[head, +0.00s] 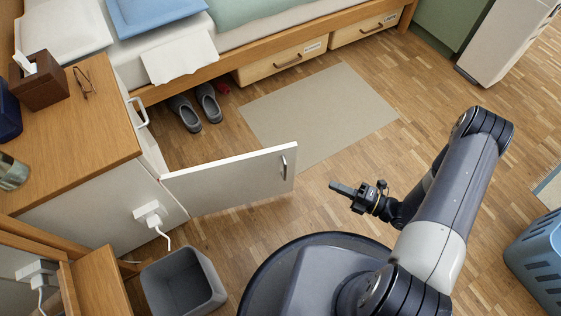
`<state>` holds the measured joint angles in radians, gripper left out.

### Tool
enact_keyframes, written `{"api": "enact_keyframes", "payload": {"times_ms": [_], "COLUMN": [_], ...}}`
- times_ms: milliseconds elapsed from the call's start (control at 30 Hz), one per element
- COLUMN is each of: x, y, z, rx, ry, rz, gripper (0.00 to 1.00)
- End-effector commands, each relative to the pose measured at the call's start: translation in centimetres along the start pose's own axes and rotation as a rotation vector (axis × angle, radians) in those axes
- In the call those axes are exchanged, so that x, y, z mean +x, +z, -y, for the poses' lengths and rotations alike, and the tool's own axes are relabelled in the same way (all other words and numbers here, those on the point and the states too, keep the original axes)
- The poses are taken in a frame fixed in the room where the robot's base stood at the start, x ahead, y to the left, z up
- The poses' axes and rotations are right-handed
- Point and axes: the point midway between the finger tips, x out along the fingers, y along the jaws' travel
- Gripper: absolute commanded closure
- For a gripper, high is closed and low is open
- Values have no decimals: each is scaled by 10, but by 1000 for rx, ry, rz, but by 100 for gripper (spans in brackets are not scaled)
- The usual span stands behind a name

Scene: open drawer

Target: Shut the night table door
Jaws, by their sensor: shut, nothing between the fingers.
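The night table (75,205) stands at the left, with a wooden top and a pale side. Its white door (228,182) stands wide open, swung out to the right over the floor. A metal handle (284,167) sits near the door's free edge. My gripper (335,186) is shut and empty. It is to the right of the door's free edge, apart from it, and points left toward it. The inside of the night table is mostly hidden.
A grey bin (183,283) stands below the door, near a plugged white cord (158,228). A bed with drawers (286,62), grey shoes (196,108) and a beige mat (318,115) are behind. A blue basket (538,258) stands right. Floor around my gripper is clear.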

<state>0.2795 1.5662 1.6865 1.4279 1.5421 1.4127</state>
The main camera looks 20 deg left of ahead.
Motion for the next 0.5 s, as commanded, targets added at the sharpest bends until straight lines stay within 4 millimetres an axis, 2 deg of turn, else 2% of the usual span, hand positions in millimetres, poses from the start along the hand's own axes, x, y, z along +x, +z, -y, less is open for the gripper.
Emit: {"api": "enact_keyframes", "payload": {"times_ms": [133,267,500], "x": [0,9,42], "y": [4,5,5], "z": [5,6,7], "rx": [50,52,49], "ry": [13,13,13], "rz": [46,46,40], "gripper": [100,100,100]}}
